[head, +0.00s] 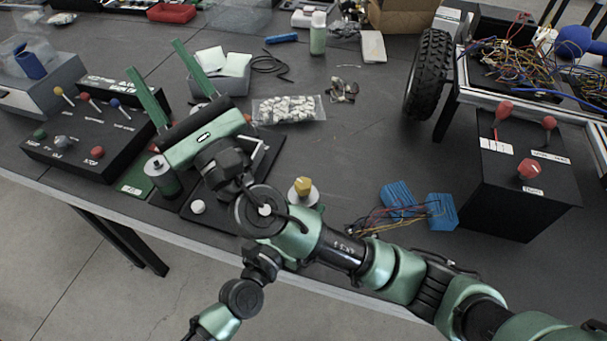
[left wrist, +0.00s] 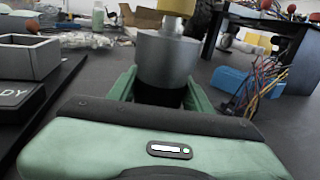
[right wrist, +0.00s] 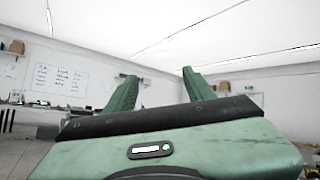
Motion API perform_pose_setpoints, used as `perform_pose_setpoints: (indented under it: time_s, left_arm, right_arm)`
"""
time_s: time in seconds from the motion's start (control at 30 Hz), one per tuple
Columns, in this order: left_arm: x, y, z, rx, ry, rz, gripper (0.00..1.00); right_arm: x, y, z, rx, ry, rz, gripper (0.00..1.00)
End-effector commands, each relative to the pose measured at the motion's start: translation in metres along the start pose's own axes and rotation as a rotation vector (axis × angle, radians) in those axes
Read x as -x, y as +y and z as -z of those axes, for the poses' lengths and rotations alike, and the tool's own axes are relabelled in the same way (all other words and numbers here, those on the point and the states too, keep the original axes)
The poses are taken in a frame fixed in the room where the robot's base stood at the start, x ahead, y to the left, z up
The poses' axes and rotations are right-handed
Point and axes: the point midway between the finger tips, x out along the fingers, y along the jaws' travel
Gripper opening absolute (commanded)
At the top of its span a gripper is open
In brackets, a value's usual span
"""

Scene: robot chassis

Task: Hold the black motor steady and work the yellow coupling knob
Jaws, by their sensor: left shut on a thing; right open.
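The yellow coupling knob (head: 303,186) sits on a silver cylinder near the table's front edge. The left wrist view shows the yellow knob (left wrist: 177,6) above the silver coupling (left wrist: 166,58), with the black motor (left wrist: 160,97) below it. My left gripper (left wrist: 160,82) is shut on the black motor, one green finger on each side. In the head view, my right arm hides most of the left gripper. My right gripper (head: 155,58) is open and empty, raised above the table left of the knob. Its fingers also show empty in the right wrist view (right wrist: 159,75).
A black control box (head: 72,150) with coloured levers stands at left. Blue blocks with wires (head: 400,198) lie right of the knob. A black box with red knobs (head: 515,185) and a wheel (head: 428,74) stand further right. A bag of white pieces (head: 289,109) lies behind.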

Motion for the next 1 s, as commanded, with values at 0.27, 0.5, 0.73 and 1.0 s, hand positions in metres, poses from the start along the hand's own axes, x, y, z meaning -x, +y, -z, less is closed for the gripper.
perform_pose_setpoints:
  time_s: [0.27,0.5,0.73,1.0]
  left_arm:
    - [0.0,0.001,0.0,-0.001,0.0,-0.002,0.0]
    - [0.0,0.001,0.0,-0.001,-0.001,-0.003,0.0]
    - [0.0,0.002,0.0,-0.001,-0.001,-0.003,0.0]
    - [0.0,0.002,0.0,-0.001,-0.001,-0.003,0.0]
  right_arm:
    - [0.019,0.129,-0.029,0.153,-0.186,-0.784,0.54]
    - [0.091,0.143,0.031,0.366,-0.002,-1.403,0.54]
    - [0.144,0.043,0.091,0.605,0.463,-1.812,0.54]
    - [0.165,-0.091,0.091,0.773,1.012,-1.948,0.54]
